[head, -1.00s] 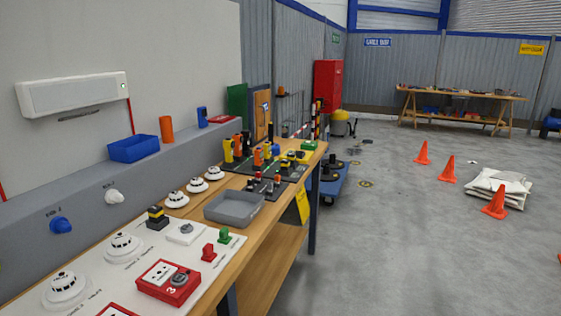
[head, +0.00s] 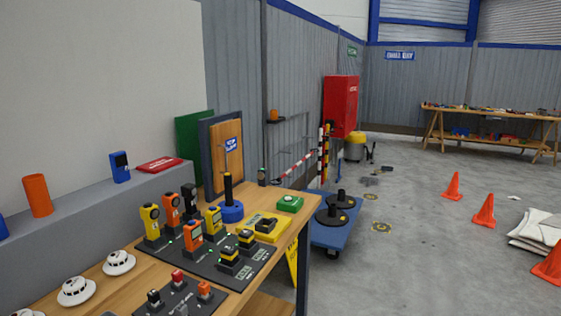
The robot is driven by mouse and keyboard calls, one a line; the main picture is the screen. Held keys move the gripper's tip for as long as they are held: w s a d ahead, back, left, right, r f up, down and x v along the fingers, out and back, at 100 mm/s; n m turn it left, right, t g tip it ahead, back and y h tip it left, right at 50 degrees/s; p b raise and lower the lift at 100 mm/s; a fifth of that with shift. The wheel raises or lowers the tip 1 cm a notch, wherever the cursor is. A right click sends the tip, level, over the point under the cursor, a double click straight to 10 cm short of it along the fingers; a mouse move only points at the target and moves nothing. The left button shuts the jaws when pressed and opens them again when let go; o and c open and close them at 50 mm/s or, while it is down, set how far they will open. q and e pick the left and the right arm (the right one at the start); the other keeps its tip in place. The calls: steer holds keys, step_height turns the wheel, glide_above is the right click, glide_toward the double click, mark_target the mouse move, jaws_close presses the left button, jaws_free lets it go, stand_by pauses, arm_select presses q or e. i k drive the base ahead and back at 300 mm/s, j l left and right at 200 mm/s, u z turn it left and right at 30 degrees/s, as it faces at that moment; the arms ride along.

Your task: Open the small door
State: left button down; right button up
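The small door (head: 229,168) is a wood-coloured panel in a dark upright frame at the far end of the workbench in the head view. It carries a blue sign (head: 232,144) near its middle. The door looks shut in its frame, seen at an angle; a small gap would be hard to see. A black post on a blue round base (head: 231,212) stands in front of it and overlaps its lower part. Neither of my grippers is in view.
The wooden workbench (head: 212,298) holds several yellow, orange and black handheld devices and a green box (head: 290,204). A grey ledge (head: 88,216) runs along the left. A blue trolley (head: 334,232) stands beyond the bench. Open floor lies right, with orange cones (head: 484,211).

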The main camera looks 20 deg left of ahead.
mark_target(226, 138)
steer(key=i+l+u, duration=0.1)
steer(key=i+u, duration=0.3)
steer(key=i+l+u, duration=0.25)
steer(key=i+u, duration=0.2)
steer(key=i+l+u, duration=0.4)
steer(key=i, duration=0.1)
